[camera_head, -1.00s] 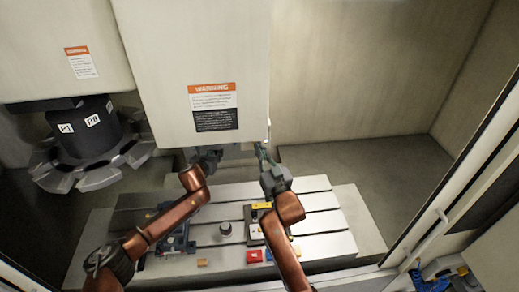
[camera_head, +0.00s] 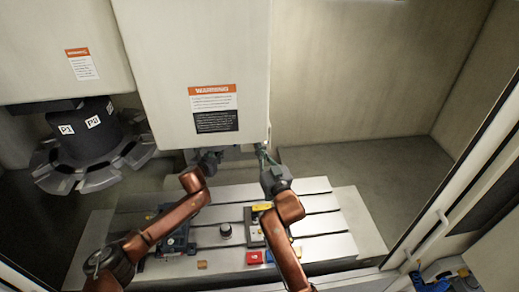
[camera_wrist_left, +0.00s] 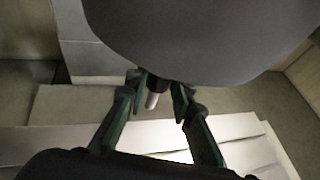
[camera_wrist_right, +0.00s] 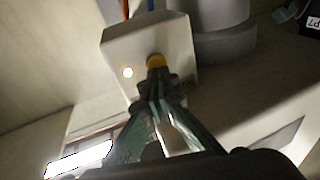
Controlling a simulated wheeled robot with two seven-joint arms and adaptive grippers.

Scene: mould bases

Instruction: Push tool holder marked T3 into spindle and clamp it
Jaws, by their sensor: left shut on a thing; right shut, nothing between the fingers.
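My left gripper (camera_head: 208,160) is under the machine head. In the left wrist view its fingers (camera_wrist_left: 158,84) are shut on a dark tool holder (camera_wrist_left: 152,99) with a pale lower tip. The holder's top is hidden against the large dark rounded spindle (camera_wrist_left: 195,40), so I cannot tell how far in it sits. No T3 mark is readable. My right gripper (camera_head: 263,150) is at the head's lower right edge. In the right wrist view it is shut and empty, its fingertips (camera_wrist_right: 157,72) at a yellow button (camera_wrist_right: 155,60) on a pale box (camera_wrist_right: 118,50); contact is unclear.
A lit white spot (camera_wrist_right: 128,73) is beside the button. A tool carousel (camera_head: 95,150) stands at the left.

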